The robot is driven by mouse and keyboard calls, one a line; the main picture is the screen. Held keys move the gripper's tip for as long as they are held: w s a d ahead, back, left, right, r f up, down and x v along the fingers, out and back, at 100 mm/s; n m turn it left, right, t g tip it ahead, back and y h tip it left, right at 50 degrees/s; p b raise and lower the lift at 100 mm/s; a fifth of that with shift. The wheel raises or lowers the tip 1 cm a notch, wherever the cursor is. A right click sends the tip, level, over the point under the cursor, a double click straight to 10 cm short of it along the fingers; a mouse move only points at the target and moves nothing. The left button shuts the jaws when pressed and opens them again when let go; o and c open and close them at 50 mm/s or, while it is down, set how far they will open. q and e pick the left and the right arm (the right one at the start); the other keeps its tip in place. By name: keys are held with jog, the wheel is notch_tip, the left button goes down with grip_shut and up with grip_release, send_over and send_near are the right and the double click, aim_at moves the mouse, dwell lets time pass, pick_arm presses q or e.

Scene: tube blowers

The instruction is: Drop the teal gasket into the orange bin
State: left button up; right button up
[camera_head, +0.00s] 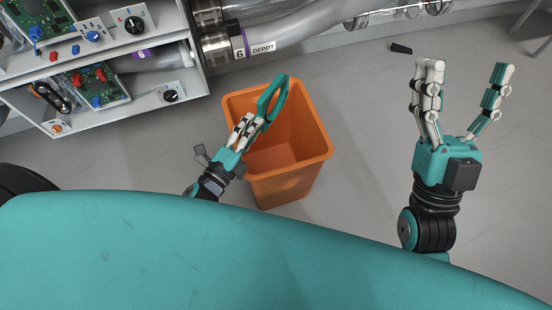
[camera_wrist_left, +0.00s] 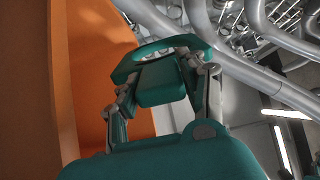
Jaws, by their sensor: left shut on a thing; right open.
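The teal gasket (camera_head: 265,103) is a long, narrow ring in the head view. My left gripper (camera_head: 258,122) is shut on its near end, and the gasket stands out past the fingertips. The orange bin (camera_head: 318,150) is open at the top. The gasket and the fingers overlap the bin's opening in the head view; their height over the rim is hard to tell. In the left wrist view the gasket (camera_wrist_left: 150,49) shows at the fingertips, with the orange bin wall (camera_wrist_left: 95,60) to the left. My right gripper (camera_head: 466,80) is open and empty, well right of the bin.
A grey cabinet (camera_head: 120,118) with circuit boards, knobs and buttons stands at the upper left. Clear tubes run along the top, one with a "6 DEPOT" label (camera_head: 262,48). A small black piece (camera_head: 400,48) lies on the floor. The floor between bin and right gripper is clear.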

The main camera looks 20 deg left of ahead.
pick_arm(q)
jog(key=shift+f, duration=0.2)
dwell(0.3)
jog(key=o, duration=1.3)
jog(key=v, duration=1.2)
